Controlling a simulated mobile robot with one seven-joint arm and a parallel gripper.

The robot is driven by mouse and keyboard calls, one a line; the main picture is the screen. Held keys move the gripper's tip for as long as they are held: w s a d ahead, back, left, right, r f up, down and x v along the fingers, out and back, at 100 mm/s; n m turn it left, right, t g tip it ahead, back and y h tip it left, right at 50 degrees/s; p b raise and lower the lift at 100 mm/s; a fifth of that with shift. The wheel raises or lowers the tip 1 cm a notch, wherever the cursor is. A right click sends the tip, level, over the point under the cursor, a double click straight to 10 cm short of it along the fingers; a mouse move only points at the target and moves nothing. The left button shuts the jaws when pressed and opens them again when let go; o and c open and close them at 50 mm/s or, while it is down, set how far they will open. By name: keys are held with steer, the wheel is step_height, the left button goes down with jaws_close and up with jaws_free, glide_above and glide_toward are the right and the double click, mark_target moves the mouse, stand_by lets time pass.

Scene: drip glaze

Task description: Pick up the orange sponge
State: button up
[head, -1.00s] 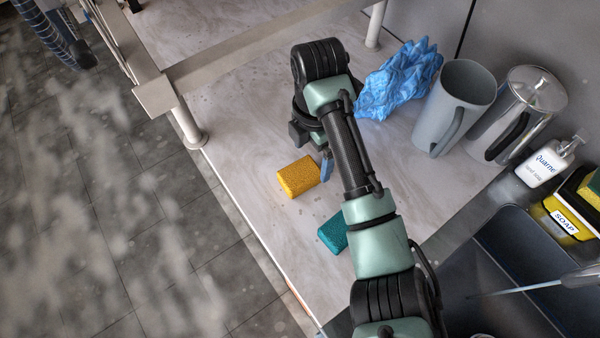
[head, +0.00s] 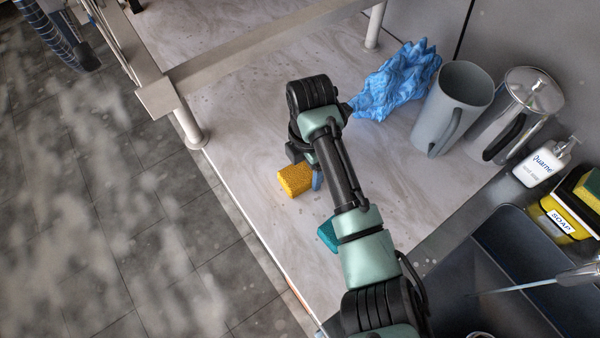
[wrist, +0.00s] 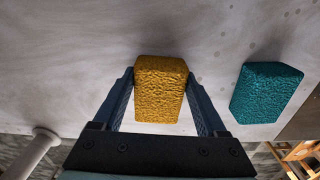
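The orange sponge (head: 293,180) lies on the pale marbled counter, near its left edge. In the head view my gripper (head: 316,181) is right beside it, and a blue finger covers part of its right side. In the wrist view the sponge (wrist: 160,92) sits between the two fingers of my gripper (wrist: 161,75), one on each side. The fingers look spread around it, with narrow gaps at the tips; I cannot make out firm contact. The sponge appears to rest on the counter.
A teal sponge (wrist: 266,93) lies just right of the gripper in the wrist view; my arm partly hides it in the head view (head: 328,236).

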mark_target(307, 168)
steer(key=c, duration=0.5)
steer(key=shift+r, duration=0.1)
step_height(307, 168, up, 10)
steer(key=shift+f, duration=0.1)
